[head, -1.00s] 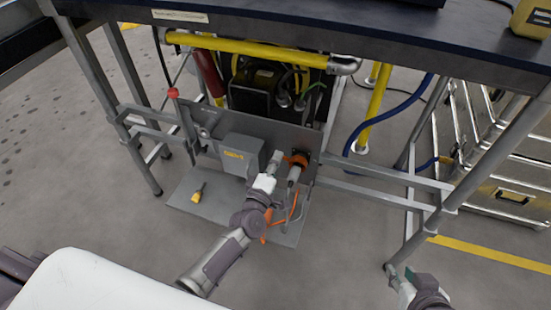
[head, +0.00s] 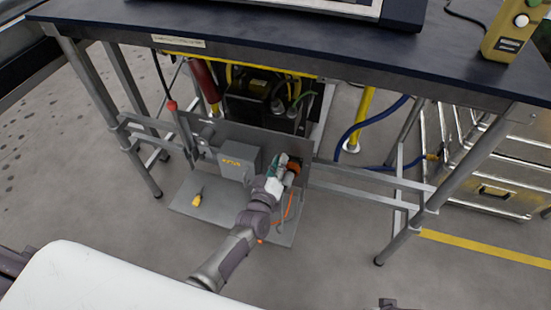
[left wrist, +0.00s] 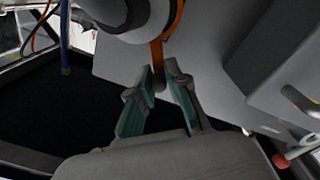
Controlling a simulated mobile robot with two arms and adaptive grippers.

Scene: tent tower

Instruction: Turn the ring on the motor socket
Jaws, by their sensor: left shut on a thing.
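The orange motor socket (head: 294,167) is on the upright grey panel under the bench, in the head view. My left gripper (head: 283,160) is at its left side and partly covers it. In the left wrist view, the teal-padded fingers of the left gripper (left wrist: 160,82) close at the lower end of a curved orange band (left wrist: 170,28), which looks like the ring's edge. A large grey cylindrical part (left wrist: 130,20) is beside the band. The exact contact is small and dark. My right gripper is out of view.
A grey box (head: 238,162) is on the panel left of the socket.

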